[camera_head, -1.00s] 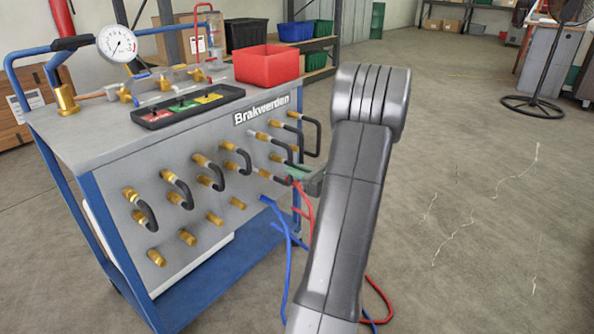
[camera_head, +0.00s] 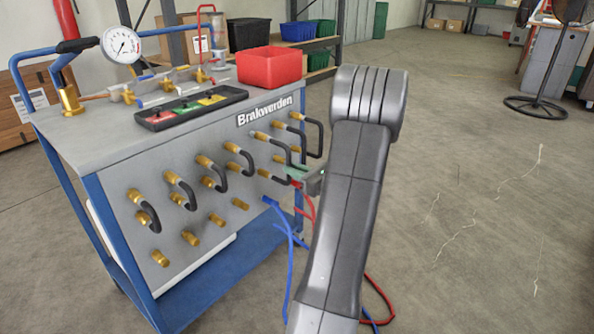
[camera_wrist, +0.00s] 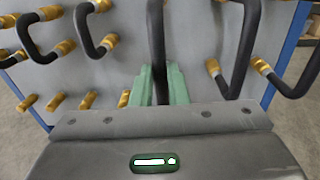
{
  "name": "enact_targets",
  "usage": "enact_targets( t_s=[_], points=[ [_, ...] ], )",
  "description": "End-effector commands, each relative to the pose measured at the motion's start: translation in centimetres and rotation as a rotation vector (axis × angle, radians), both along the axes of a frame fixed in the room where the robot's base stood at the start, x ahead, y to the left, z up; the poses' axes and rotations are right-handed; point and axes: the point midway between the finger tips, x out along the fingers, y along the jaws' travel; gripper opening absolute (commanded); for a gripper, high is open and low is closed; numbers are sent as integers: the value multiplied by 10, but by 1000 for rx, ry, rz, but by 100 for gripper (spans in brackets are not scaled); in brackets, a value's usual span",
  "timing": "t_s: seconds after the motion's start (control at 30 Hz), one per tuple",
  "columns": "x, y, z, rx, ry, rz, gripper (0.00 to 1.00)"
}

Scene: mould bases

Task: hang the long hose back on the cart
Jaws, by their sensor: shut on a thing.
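The cart (camera_head: 75,140) has a grey panel with brass fittings and several black looped hoses; the wrist view shows its panel (camera_wrist: 110,75) close up. My gripper (camera_head: 296,172) is at the right part of this panel, largely hidden behind my arm in the head view. In the wrist view my gripper's green fingers (camera_wrist: 160,84) are shut on a black hose (camera_wrist: 155,35), which runs upward between them out of the picture. The ends of this held hose are not visible. Another black hose (camera_wrist: 245,45) loops just right of the fingers, apart from them.
A blue hose (camera_head: 290,255) and a red hose (camera_head: 379,292) trail from the cart's right side to the floor. A red bin (camera_head: 270,68), black tray (camera_head: 190,108) and pressure gauge (camera_head: 121,45) are on the cart top.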

Motion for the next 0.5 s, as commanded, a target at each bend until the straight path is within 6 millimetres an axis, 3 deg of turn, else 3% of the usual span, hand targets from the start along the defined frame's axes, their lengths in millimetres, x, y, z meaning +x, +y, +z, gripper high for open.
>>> enact_targets(
  t_s=[0.5],
  points=[
    [3, 3, 1, 0, 0, 0, 0]
  ],
)
